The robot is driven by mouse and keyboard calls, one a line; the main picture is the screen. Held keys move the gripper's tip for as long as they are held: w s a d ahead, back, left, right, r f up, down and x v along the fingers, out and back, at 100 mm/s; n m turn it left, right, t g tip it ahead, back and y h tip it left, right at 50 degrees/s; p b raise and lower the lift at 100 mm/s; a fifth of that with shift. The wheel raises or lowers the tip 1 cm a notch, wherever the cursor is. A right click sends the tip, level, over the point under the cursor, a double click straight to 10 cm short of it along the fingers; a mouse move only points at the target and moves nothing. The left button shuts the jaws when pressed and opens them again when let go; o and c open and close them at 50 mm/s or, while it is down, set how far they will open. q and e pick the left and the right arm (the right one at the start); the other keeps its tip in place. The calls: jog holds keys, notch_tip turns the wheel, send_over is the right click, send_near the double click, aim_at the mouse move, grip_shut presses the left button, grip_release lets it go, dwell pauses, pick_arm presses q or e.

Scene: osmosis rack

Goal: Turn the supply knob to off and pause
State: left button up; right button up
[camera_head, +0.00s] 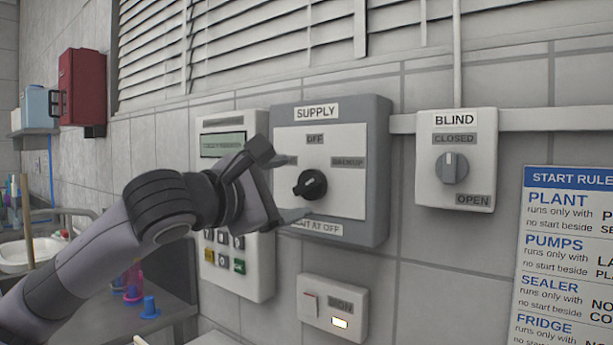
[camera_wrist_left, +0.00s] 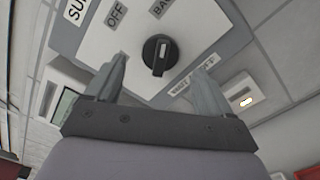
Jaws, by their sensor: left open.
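The supply knob (camera_head: 310,184) is black with a pale pointer mark, on the grey SUPPLY panel (camera_head: 382,180). Its mark points up and right, toward the BACKUP label (camera_head: 347,162). The OFF label (camera_head: 315,139) is above the knob; a label at the left is partly hidden by my gripper. My left gripper (camera_head: 281,183) is open just in front of the knob, at its left in the head view. In the left wrist view, the knob (camera_wrist_left: 159,54) shows between and just beyond the spread fingertips (camera_wrist_left: 162,70), with no visible contact. My right gripper is not in view.
A keypad panel (camera_head: 222,124) with a display is left of the supply panel, partly behind my arm. A BLIND knob panel (camera_head: 456,190) is at the right. A small switch box (camera_head: 334,309) with a lit lamp is below. A rules poster (camera_head: 570,255) hangs far right.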

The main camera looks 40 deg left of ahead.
aim_at(305, 186)
pick_arm(q)
jog(key=w, duration=0.1)
jog(key=w+p, duration=0.2)
jog(key=w, duration=0.1)
jog(key=shift+a+r, duration=0.15)
jog(key=shift+a, duration=0.1)
jog(key=shift+w+f+p, duration=0.2)
jog(key=shift+w+p, duration=0.2)
jog(key=shift+w, duration=0.1)
jog(key=c, duration=1)
